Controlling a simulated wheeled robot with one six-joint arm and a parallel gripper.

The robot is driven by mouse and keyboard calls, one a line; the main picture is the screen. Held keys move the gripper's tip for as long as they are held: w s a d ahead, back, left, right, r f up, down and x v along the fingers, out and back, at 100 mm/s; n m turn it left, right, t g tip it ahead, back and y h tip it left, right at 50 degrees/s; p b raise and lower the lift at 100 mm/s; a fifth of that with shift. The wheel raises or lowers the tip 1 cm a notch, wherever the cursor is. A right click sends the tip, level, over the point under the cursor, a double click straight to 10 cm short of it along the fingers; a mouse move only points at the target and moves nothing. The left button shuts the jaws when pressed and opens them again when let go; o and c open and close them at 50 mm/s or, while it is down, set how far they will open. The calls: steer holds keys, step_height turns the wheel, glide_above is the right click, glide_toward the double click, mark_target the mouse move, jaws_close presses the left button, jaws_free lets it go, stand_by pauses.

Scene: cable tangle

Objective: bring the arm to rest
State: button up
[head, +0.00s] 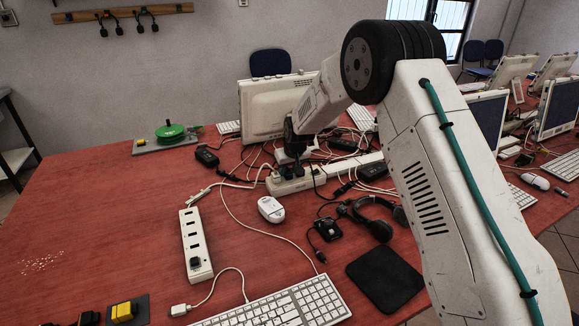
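My arm reaches in from the lower right of the head view, bends at the dark elbow joint, and points down and left over the red table (110,230). My gripper (296,160) is small and dark at the arm's end. It is just above or at a white power strip (325,174) at the back of the table. I cannot tell whether it touches the strip or a plug there, or whether its fingers are apart. Tangled cables (262,165) lie around it.
A second power strip (195,244) lies nearer, with a white mouse (271,209), headset (375,216), keyboard (290,305) and black pad (384,279) to its right. A monitor (268,105) stands behind the gripper. A green reel (171,133) stands back left. The table's left part is mostly clear.

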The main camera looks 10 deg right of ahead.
jaws_close()
steer(key=shift+r, duration=0.2)
stand_by(0.4)
steer(key=shift+r, duration=1.35)
